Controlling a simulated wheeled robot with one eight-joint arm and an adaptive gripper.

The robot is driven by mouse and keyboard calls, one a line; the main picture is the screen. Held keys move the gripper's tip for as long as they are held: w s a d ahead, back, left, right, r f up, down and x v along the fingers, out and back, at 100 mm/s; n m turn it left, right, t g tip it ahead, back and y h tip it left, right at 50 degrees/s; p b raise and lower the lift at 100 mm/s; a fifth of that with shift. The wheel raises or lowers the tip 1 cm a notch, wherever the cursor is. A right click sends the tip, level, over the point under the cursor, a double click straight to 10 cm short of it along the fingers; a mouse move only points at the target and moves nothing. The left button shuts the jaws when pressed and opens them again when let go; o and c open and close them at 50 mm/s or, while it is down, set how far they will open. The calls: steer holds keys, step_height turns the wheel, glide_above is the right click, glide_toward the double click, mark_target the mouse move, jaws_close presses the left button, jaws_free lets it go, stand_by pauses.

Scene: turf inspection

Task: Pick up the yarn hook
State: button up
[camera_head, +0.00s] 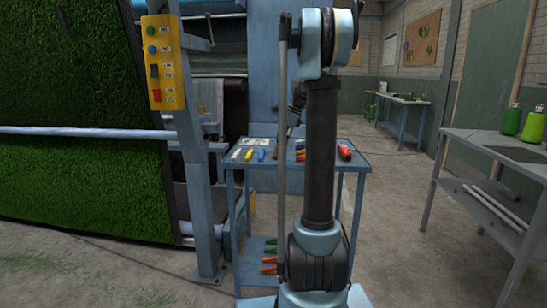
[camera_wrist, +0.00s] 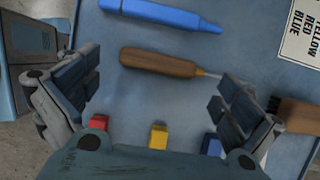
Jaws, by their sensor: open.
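In the wrist view, the yarn hook (camera_wrist: 158,62) lies on the blue cart top (camera_wrist: 112,92). It has a brown wooden handle and a thin metal shaft pointing right, and its tip is hidden near my right finger. My gripper (camera_wrist: 158,88) is open and empty, its two fingers apart on either side of the handle. I cannot tell how high it is above the cart. In the head view, my arm hides part of the cart (camera_head: 233,167), and I cannot pick out the hook there.
A blue marker (camera_wrist: 160,13) lies beyond the hook. Red (camera_wrist: 98,122), yellow (camera_wrist: 158,136) and blue (camera_wrist: 211,144) pieces lie on the near side. A wooden-backed brush (camera_wrist: 298,115) and a printed card (camera_wrist: 302,35) are at right. A workbench (camera_head: 470,141) stands right of the cart.

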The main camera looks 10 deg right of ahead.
mark_target(276, 152)
steer(key=shift+x, duration=1.65)
steer(key=c, duration=1.1)
steer(key=shift+a, duration=0.1)
steer(key=shift+r, duration=0.1)
step_height(276, 152, up, 10)
steer(key=shift+s+f, duration=0.1)
steer(key=shift+f, duration=4.9)
